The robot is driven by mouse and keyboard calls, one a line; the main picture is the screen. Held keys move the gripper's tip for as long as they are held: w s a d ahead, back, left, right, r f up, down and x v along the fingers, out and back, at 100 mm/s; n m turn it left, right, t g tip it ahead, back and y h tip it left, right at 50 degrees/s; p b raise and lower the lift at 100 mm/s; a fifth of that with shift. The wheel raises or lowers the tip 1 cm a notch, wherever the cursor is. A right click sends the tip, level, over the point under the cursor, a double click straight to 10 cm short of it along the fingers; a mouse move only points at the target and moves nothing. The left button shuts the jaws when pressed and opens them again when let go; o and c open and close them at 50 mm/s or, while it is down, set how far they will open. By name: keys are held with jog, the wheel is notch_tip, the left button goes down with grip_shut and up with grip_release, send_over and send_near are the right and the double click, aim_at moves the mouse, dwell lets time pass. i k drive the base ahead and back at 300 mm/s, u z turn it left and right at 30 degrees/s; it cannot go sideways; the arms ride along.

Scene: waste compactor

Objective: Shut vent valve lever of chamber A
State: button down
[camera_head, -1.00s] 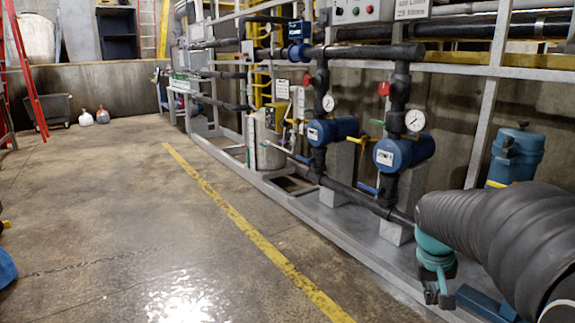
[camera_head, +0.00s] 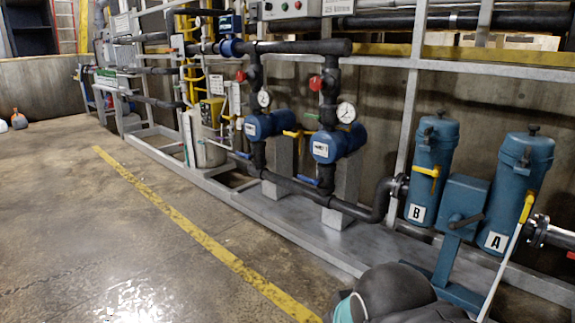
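Chamber A (camera_head: 513,170) is a blue canister with a dark-knobbed lid and an "A" label, at the far right. A yellow lever (camera_head: 526,208) on its front stands nearly upright, slightly tilted; I take it as the vent valve lever. A thin pale pipe or rod runs down from it toward the bottom edge. Chamber B (camera_head: 433,165), labelled "B", stands to its left with a yellow lever (camera_head: 427,171) lying roughly across its front. My arm's dark sleeve and a teal part show at the bottom, below and left of the chambers. My gripper's fingers are out of frame.
A blue box with a dark handle (camera_head: 463,208) stands between and before the chambers. Blue pumps (camera_head: 335,143) with gauges and dark pipes stand left on the grey skid frame. The concrete floor beyond the yellow line (camera_head: 205,245) is open.

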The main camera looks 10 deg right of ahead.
aim_at(530, 199)
jog(key=z, duration=1.45)
